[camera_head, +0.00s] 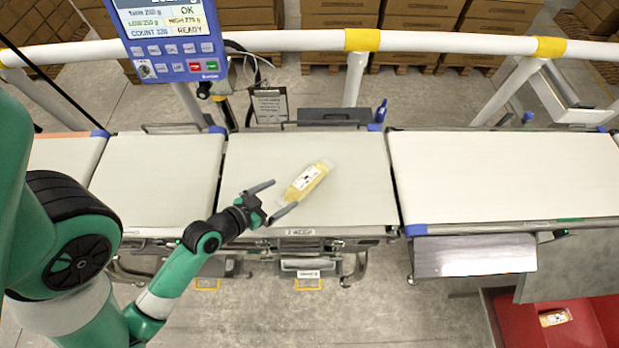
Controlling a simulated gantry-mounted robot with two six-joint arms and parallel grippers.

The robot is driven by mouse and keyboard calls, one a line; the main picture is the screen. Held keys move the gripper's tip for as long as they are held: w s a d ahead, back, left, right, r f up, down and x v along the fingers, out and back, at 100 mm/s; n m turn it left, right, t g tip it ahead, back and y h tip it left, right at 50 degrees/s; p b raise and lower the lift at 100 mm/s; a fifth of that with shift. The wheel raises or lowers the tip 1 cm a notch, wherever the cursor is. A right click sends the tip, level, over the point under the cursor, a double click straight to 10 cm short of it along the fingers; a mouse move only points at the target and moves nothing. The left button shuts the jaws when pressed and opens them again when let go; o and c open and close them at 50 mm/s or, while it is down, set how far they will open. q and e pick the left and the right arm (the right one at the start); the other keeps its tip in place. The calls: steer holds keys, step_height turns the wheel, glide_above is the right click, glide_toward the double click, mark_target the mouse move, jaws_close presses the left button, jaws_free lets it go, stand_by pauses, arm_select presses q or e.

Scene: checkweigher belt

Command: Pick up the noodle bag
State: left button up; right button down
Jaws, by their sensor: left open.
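The noodle bag (307,179) is a clear pouch with yellow contents and a white label. It lies tilted on the pale middle belt section (355,165). My left gripper (286,197) comes in from the left with its dark fingers spread. One finger is at the bag's left, the other near its lower end. The bag's lower end lies close to or between the fingertips; I cannot tell whether they touch it. My right gripper is not in view.
A wider belt (500,170) lies to the right. A red bin (590,325) at the lower right holds another bag (555,317). The middle belt's right half is clear.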

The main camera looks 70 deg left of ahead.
mark_target(297, 186)
arm_select(q)
steer(key=b+x, duration=0.1)
steer(key=x, duration=0.5)
steer(key=shift+w+f, duration=0.1)
steer(key=shift+w, duration=0.25)
steer(key=b+x, duration=0.1)
steer(key=x, duration=0.3)
steer(key=shift+w+d+f, duration=0.1)
steer(key=shift+f, duration=0.05)
steer(key=shift+w+a+f, duration=0.2)
steer(key=shift+w, duration=0.2)
steer(key=shift+c, duration=0.2)
jaws_close()
steer(key=shift+r, duration=0.15)
